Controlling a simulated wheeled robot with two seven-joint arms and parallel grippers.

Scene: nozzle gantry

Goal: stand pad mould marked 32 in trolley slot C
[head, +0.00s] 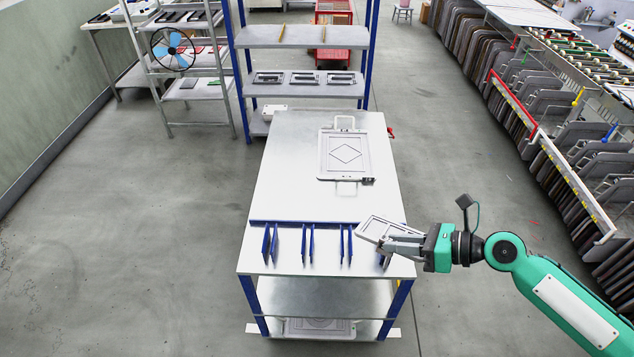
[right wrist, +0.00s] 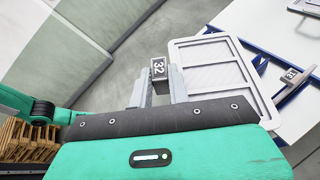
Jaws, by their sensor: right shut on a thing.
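The pad mould marked 32 (head: 374,228) is a light grey framed plate, held tilted above the front right of the trolley top (head: 262,200). My right gripper (head: 407,244) is shut on it. In the right wrist view the dark tag (right wrist: 158,68) reading 32 sits between the fingers, and the mould's ribbed panel (right wrist: 218,68) extends to the right. Blue upright dividers (head: 308,243) stand in pairs along the trolley's front edge and form slots. No slot letters can be read. The rightmost divider is partly hidden by the mould and gripper. My left gripper is not in view.
A framed plate with a diamond outline (head: 345,154) lies on the trolley's far part. Another plate (head: 318,327) lies on the bottom shelf. In the right wrist view a second number tag (right wrist: 290,75) is by the blue rail. A blue-post rack (head: 303,78) stands behind the trolley.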

